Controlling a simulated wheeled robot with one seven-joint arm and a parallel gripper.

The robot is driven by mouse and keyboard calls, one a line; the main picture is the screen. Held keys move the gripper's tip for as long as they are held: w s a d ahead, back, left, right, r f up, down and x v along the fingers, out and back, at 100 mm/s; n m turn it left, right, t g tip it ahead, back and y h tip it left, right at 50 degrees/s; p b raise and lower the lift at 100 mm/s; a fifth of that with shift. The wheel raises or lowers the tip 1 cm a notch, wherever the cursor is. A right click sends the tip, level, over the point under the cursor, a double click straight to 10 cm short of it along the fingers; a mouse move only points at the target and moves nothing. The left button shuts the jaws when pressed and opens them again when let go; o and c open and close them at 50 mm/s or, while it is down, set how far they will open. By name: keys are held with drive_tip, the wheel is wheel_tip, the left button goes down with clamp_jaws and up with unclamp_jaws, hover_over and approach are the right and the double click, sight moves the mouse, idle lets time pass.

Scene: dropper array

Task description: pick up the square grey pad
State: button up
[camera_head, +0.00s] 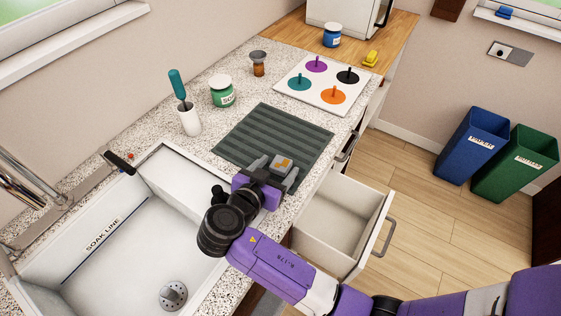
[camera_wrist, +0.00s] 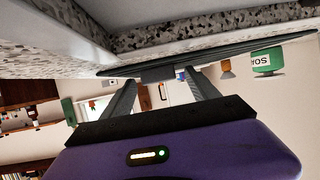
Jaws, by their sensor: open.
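My gripper (camera_head: 274,171) is open low over the mat, with a finger to each side of the pad. In the wrist view the picture is upside down; a grey block (camera_wrist: 157,74), seemingly the pad, shows at the mat's edge between the tips of my gripper (camera_wrist: 162,80). I cannot tell whether the fingers touch it. My gripper hides part of the pad's near side.
A sink (camera_head: 125,240) lies left of my arm, and an open drawer (camera_head: 335,222) juts out to the right. A white board (camera_head: 328,100) with coloured discs, a green-labelled jar (camera_head: 222,92), a white cup (camera_head: 189,121) and a small brown bottle (camera_head: 258,67) stand farther back.

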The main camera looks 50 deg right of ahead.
drive_tip(key=shift+d+f, duration=0.15)
drive_tip(key=shift+d, duration=0.15)
drive_tip(key=c, duration=1.4)
